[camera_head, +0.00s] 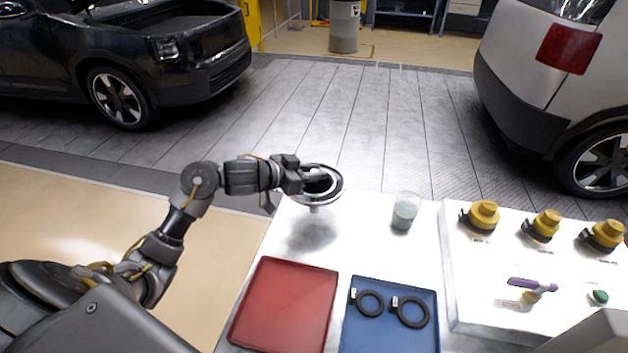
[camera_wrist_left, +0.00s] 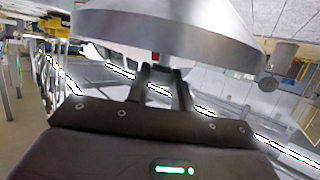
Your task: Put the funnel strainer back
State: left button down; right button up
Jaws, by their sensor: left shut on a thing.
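My left gripper (camera_head: 305,182) reaches in from the left, above the far left corner of the white table. It is shut on the funnel strainer (camera_head: 336,190), a round piece with a metallic rim, dark inside, and a short pale stem below. The strainer is held above the tabletop, with a shadow under it. In the left wrist view the strainer (camera_wrist_left: 170,32) is a large silver round body across the top. The fingers (camera_wrist_left: 160,85) meet its underside, and their exact contact is partly hidden. My right gripper is not in view.
A clear cup (camera_head: 405,211) stands on the white table (camera_head: 362,240). In front are a red empty tray (camera_head: 287,305) and a blue tray (camera_head: 390,341) with two black rings. A raised white panel (camera_head: 480,270) at right bears several yellow caps, a purple tool and a green knob.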

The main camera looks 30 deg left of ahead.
pick_arm(q)
jog(key=shift+f, duration=1.15)
jog(key=shift+f, duration=0.1)
jog(key=c, duration=1.2)
grip_release()
jog(key=v, duration=1.2)
